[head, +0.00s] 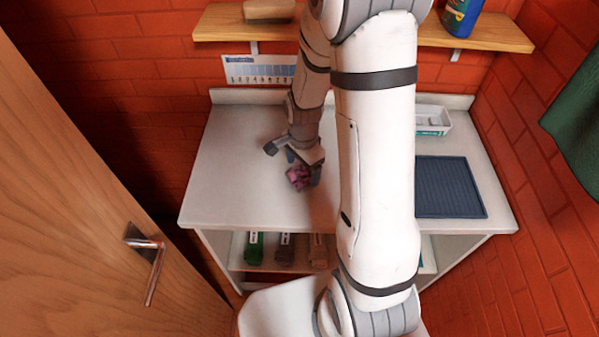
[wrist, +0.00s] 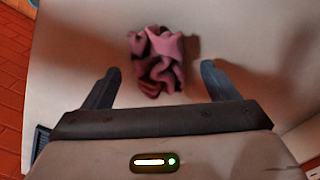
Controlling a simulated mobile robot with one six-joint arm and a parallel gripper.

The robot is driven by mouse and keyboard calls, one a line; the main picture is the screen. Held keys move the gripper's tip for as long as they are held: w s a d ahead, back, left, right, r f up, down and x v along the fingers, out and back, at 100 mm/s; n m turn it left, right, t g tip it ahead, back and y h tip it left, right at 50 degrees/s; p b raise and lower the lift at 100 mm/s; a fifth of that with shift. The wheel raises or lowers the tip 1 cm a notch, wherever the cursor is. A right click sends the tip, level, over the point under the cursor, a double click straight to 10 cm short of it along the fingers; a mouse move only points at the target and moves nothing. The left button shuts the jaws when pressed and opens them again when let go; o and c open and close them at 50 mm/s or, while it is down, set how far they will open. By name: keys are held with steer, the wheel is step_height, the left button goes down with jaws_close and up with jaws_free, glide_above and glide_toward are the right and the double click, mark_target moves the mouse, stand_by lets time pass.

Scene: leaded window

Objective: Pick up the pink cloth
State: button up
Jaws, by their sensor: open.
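The pink cloth (head: 298,178) lies crumpled on the white countertop (head: 235,185), left of the middle in the head view. In the wrist view the cloth (wrist: 160,62) sits ahead of and between my two fingertips, with a gap on each side. My gripper (head: 303,171) is over the counter at the cloth, and it partly hides the cloth in the head view. In the wrist view my gripper (wrist: 160,70) has its fingers spread wide and holds nothing. I cannot tell the exact height of the fingertips above the counter.
A dark ribbed mat (head: 450,187) and a white tray (head: 433,121) are on the counter's right. A wooden shelf (head: 490,36) crosses the back wall above, bearing a blue bottle (head: 463,16). A wooden door (head: 85,190) stands at left. The counter's left part is clear.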

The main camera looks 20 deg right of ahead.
mark_target(303, 171)
steer(key=shift+f, duration=0.9)
steer(key=c, duration=1.1)
steer(key=shift+c, duration=0.3)
step_height(303, 171, up, 10)
steer(key=b, duration=0.1)
